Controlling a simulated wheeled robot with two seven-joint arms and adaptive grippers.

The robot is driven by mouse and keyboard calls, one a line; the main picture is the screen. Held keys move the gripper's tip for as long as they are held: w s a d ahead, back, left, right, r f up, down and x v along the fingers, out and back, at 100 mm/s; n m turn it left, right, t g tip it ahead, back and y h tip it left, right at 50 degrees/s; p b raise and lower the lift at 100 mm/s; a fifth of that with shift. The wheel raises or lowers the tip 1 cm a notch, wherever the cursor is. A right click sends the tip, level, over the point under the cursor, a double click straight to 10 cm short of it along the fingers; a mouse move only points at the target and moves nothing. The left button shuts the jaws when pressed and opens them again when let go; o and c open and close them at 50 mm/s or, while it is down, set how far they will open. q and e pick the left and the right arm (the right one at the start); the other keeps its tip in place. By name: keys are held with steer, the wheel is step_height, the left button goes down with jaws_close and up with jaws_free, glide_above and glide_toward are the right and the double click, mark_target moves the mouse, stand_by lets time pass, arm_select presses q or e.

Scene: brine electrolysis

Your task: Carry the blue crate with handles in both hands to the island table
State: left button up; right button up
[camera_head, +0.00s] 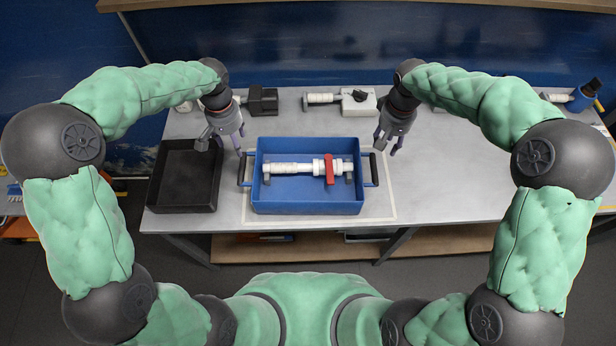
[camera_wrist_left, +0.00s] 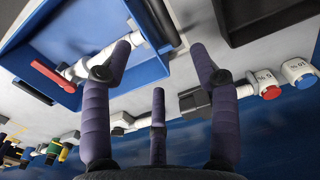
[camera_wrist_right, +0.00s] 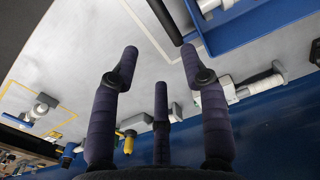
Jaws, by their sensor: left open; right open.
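The blue crate (camera_head: 306,207) stands on the grey table, with a dark handle on its left side (camera_head: 243,169) and another on its right side (camera_head: 373,169). A white pipe fitting with a red lever (camera_head: 329,169) lies inside it. My left gripper (camera_head: 222,148) is open above the crate's left handle. In the left wrist view the crate (camera_wrist_left: 130,75) and its handle (camera_wrist_left: 160,20) show beyond my open fingers. My right gripper (camera_head: 389,149) is open near the right handle. The right wrist view shows the crate's corner (camera_wrist_right: 235,32) and the handle's dark bar (camera_wrist_right: 165,20). The island table cannot be identified.
A black tray (camera_head: 186,176) stands just left of the crate. Grey and white fittings (camera_head: 341,101) and a black-ended part (camera_head: 262,100) lie behind it. The table (camera_head: 450,180) is clear to the right. A blue wall panel stands behind the table.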

arm_select(q)
steer(key=b, duration=0.4)
glide_toward(244, 166)
arm_select(e)
glide_toward(376, 167)
steer(key=shift+s+r, duration=0.1)
arm_select(q)
steer(key=shift+s+f, duration=0.1)
arm_select(e)
steer(key=shift+s, duration=0.1)
arm_select(q)
step_height(376, 167, down, 11)
steer(key=shift+r, duration=0.2)
arm_select(e)
step_height(376, 167, down, 11)
steer(key=shift+r, duration=0.1)
arm_select(q)
steer(key=c, duration=0.7)
arm_select(e)
steer(key=c, duration=0.7)
arm_select(q)
jaws_close()
arm_select(e)
jaws_close()
